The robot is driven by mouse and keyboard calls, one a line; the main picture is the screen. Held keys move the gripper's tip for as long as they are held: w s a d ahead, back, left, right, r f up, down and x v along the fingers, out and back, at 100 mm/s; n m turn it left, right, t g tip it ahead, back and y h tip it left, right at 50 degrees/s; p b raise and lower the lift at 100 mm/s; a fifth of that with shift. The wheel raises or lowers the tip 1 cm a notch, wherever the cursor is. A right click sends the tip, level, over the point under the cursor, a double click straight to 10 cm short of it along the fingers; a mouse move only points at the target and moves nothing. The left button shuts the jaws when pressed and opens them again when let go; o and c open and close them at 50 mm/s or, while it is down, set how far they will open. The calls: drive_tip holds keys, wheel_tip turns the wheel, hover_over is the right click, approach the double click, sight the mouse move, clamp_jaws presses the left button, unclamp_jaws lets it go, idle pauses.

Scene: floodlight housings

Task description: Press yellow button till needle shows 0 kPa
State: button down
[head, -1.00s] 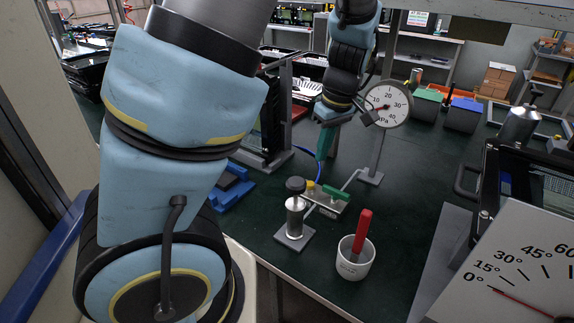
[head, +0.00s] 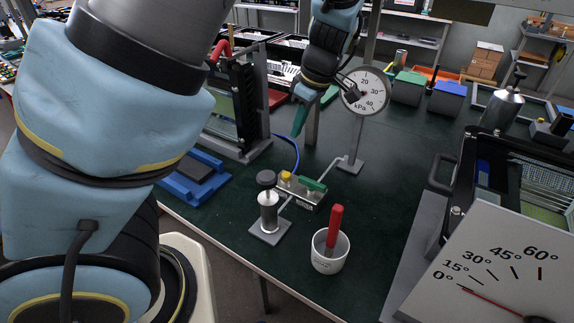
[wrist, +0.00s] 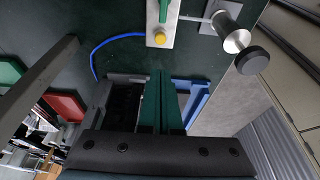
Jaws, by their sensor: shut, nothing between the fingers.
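The yellow button (head: 286,176) sits on a small grey valve block (head: 305,201) beside a green lever (head: 312,184). The button also shows in the wrist view (wrist: 160,38), ahead of the fingertips and apart from them. My gripper (head: 299,125) has green fingers, closed together and empty, above and behind the button in the head view. The fingers also show in the wrist view (wrist: 162,75). The round white kPa gauge (head: 366,90) stands on a post behind the block. Its left side is partly covered by my wrist, and I cannot read the needle surely.
A pump with a black knob (head: 267,205) stands left of the block. A white cup (head: 330,262) holds a red-handled tool (head: 334,228). A blue tray (head: 185,190) lies left. An angle-scale panel (head: 490,275) is at right. A blue hose (head: 289,146) runs behind the block.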

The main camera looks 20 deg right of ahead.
sight(285, 174)
drive_tip(key=x, duration=0.4)
drive_tip(key=p+x, duration=0.1)
drive_tip(key=x, duration=0.3)
drive_tip(key=p+x, duration=0.1)
drive_tip(key=x, duration=0.3)
drive_tip(key=shift+s+d+f, duration=0.25)
drive_tip(key=shift+s+f, duration=0.05)
drive_tip(key=shift+f, duration=0.05)
drive_tip(key=shift+f+p, duration=0.3)
drive_tip(key=shift+f, duration=0.2)
